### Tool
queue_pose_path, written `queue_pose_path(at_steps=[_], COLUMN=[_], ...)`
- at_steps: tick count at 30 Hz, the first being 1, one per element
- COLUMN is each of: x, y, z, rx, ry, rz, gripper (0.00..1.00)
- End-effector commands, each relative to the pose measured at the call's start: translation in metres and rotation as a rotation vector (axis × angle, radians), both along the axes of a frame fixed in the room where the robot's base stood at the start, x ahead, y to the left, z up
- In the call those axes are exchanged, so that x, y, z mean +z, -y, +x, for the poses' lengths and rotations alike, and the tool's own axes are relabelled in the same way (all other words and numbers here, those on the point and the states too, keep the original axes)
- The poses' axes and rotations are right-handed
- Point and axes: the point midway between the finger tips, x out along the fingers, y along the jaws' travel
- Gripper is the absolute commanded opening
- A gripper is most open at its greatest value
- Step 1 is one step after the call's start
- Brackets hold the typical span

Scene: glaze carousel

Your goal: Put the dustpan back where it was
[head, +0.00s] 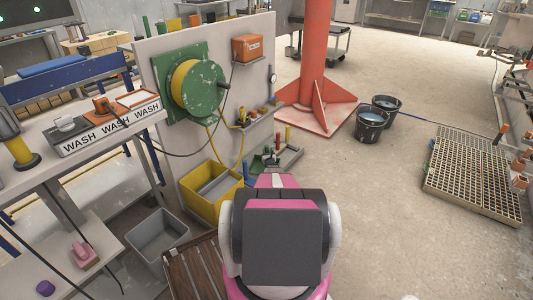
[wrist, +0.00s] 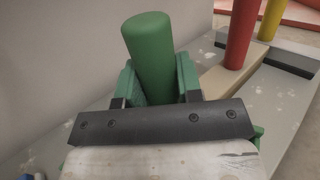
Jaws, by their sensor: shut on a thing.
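The dustpan is green. In the wrist view its thick round handle (wrist: 150,50) stands up in the middle, with green parts on both sides and green edges showing lower down. My gripper (wrist: 155,98) is shut on the dustpan, its dark fingers on either side of the handle. The dark bar and pale worn plate in front hide most of the pan. In the head view the dustpan (head: 259,163) shows partly, low beside the pale panel, just beyond my pink arm, which hides the gripper. I cannot tell whether the dustpan touches the surface below.
A low grey rack (head: 291,157) with red and yellow upright handles is right beside the dustpan. The pale panel (head: 216,131) stands close on the left. A yellow bin (head: 232,207) and grey bin (head: 140,252) are at left. Floor to the right is clear up to the grating (head: 470,181).

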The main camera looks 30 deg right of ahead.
Motion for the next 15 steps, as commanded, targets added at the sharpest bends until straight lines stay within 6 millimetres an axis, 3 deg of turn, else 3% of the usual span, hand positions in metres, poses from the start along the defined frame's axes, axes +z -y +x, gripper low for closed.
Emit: queue_pose_path(at_steps=[15], x=[-0.0080], y=[0.0002], z=[0.0002], rx=[0.000], ry=[0.001], rz=[0.000], gripper=[0.00])
